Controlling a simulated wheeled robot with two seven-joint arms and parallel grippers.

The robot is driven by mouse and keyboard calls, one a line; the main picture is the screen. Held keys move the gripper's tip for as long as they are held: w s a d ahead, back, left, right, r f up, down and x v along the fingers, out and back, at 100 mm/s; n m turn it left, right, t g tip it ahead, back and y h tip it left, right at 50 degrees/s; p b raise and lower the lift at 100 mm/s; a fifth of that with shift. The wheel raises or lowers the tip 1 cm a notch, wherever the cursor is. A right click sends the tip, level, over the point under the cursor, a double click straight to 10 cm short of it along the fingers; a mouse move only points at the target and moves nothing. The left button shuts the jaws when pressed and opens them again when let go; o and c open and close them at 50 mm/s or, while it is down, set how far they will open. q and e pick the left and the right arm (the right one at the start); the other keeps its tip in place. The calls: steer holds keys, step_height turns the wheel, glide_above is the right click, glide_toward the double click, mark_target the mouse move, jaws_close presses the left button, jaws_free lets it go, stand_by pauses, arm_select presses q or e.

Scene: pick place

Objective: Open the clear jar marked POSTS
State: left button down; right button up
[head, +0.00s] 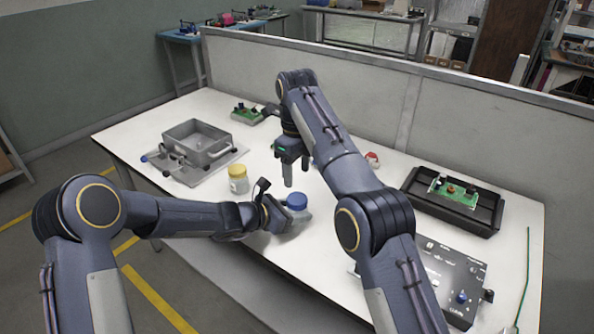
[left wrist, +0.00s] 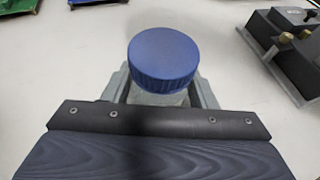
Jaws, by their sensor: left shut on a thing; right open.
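A clear jar with a blue lid (head: 297,201) stands upright on the white table near its front edge. My left gripper (head: 287,214) is shut around the jar's body below the lid; the left wrist view shows the blue lid (left wrist: 163,55) on top, between the grey fingers. A second clear jar with a yellow lid (head: 238,179) stands to the left and farther back. I cannot read a POSTS marking on either jar. My right gripper (head: 290,170) is open and empty, pointing down above the table behind the blue-lidded jar.
A grey metal box (head: 196,145) on a plate with clamps stands at left. A green circuit board (head: 247,114) lies behind it. A black tray (head: 487,214) holding another board and a dark control panel (head: 455,280) are at right. A red-and-white item (head: 372,159) sits behind my right arm.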

mark_target(297, 198)
steer(key=shift+f, duration=4)
steer(key=shift+c, duration=0.5)
